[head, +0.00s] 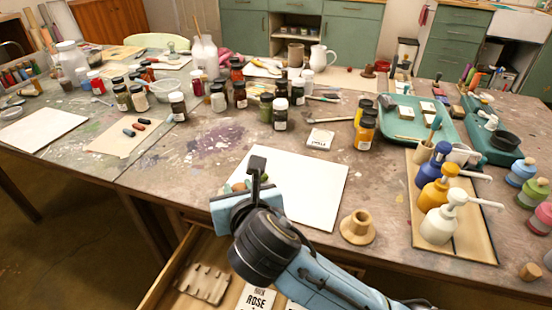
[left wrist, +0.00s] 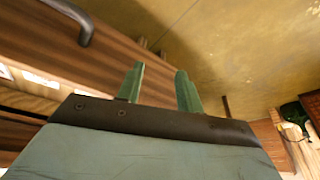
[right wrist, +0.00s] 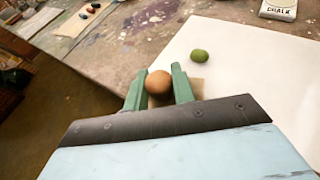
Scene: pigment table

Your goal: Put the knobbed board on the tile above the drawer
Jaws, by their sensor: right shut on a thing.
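My right gripper (head: 252,170) is over the left part of the white tile (head: 315,190), above the open drawer (head: 168,288). In the right wrist view my right gripper (right wrist: 158,88) is shut on the round brown knob of the knobbed board (right wrist: 158,82). A tan strip of the board shows behind the knob; the rest is hidden by the gripper. I cannot tell whether the board touches the tile. A green oval thing (right wrist: 200,55) lies on the tile beyond it. My left gripper (left wrist: 160,88) is open and empty, seen only in the left wrist view, near a wooden front with a dark handle.
The drawer holds a notched brown piece (head: 203,283) and a label card (head: 256,299). A wooden flared stand (head: 358,227) is right of the tile. Pump bottles (head: 437,222) stand further right. Small jars (head: 281,113) and a chalk box (head: 320,139) are behind.

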